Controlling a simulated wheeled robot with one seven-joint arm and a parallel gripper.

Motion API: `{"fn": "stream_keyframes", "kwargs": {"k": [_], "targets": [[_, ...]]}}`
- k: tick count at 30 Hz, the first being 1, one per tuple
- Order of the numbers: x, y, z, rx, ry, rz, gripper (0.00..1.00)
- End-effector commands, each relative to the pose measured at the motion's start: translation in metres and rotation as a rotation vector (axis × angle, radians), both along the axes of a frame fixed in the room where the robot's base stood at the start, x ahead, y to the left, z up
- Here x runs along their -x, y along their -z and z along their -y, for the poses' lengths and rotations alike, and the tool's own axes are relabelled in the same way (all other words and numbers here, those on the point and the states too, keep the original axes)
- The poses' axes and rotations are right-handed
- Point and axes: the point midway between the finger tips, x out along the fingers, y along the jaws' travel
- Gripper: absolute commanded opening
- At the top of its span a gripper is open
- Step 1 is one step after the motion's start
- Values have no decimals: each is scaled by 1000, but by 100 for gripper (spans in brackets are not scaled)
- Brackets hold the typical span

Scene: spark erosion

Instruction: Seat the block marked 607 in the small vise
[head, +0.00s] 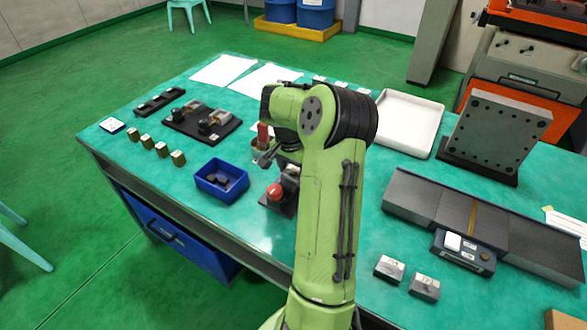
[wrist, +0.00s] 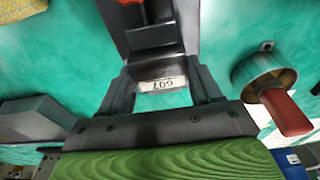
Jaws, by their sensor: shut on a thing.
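In the wrist view my gripper (wrist: 163,92) is shut on the block marked 607 (wrist: 162,84), whose pale numbered face shows between the two fingers. The small vise (wrist: 153,36), dark grey with a red part at the picture's top edge, lies just beyond the block. I cannot tell whether the block touches the vise or sits between its jaws. In the head view the vise (head: 291,207) with its round red knob stands partly behind my arm. My gripper's fingers and the held block are hidden there.
A round cup (wrist: 268,76) holding a red-handled tool stands right of my gripper in the wrist view. A blue bin (head: 221,181) with dark pieces stands left of the vise. Two labelled blocks (head: 389,268) (head: 424,288) lie at front right. A white tray (head: 408,122) is behind my arm.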

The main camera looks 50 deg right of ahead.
Motion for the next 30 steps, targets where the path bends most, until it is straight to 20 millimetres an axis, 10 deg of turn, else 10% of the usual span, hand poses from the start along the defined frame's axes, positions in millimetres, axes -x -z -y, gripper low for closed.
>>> {"fn": "stream_keyframes", "kwargs": {"k": [6,7,12,23,30], "targets": [[0,3,0,2,0,0,9],[0,3,0,2,0,0,66],[0,3,0,1,0,0,92],[0,-6,-1,1,0,0,93],[0,-70,-10,5,0,1,93]]}}
